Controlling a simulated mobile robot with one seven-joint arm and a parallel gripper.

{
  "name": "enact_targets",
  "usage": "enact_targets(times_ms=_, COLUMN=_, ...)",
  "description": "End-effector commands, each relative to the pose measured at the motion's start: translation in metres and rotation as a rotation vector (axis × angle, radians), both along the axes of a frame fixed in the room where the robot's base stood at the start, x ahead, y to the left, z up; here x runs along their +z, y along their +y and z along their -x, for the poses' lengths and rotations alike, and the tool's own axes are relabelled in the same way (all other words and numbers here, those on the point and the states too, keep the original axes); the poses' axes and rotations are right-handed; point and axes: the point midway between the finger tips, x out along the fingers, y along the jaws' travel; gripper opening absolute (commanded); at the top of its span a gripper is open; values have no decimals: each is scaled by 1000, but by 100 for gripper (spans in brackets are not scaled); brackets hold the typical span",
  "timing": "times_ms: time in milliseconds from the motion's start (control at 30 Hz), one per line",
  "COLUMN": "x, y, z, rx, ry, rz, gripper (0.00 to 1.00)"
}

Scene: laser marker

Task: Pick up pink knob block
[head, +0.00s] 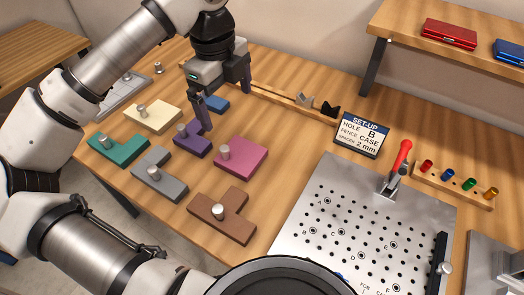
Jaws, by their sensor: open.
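The pink knob block (243,158) lies flat on the wooden table, with a metal knob (224,152) standing near its left side. My gripper (225,104) is open and points down, above and behind the pink block, close to the purple block (193,141). One finger hangs in front of the purple block's right edge. Nothing shows between the fingers. I cannot tell the exact height of the fingertips above the table.
Around it lie a brown block (236,222), grey block (168,181), green block (119,150), cream block (156,117) and blue block (215,103). A perforated metal plate (300,222) with a red-handled clamp (401,155) and a set-up sign (363,135) stand to the right.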

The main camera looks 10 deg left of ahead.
Motion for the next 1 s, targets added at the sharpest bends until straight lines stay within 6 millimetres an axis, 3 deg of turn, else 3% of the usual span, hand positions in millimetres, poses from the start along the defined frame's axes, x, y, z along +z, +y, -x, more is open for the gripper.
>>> enact_targets(times_ms=233, x=-11, y=17, z=4, rx=70, ry=41, rz=-57, gripper=100)
enact_targets(times_ms=600, x=-77, y=16, z=4, rx=67, ry=40, rz=-54, gripper=100)
enact_targets(times_ms=1000, x=-112, y=10, z=2, rx=64, ry=40, rz=-52, gripper=100)
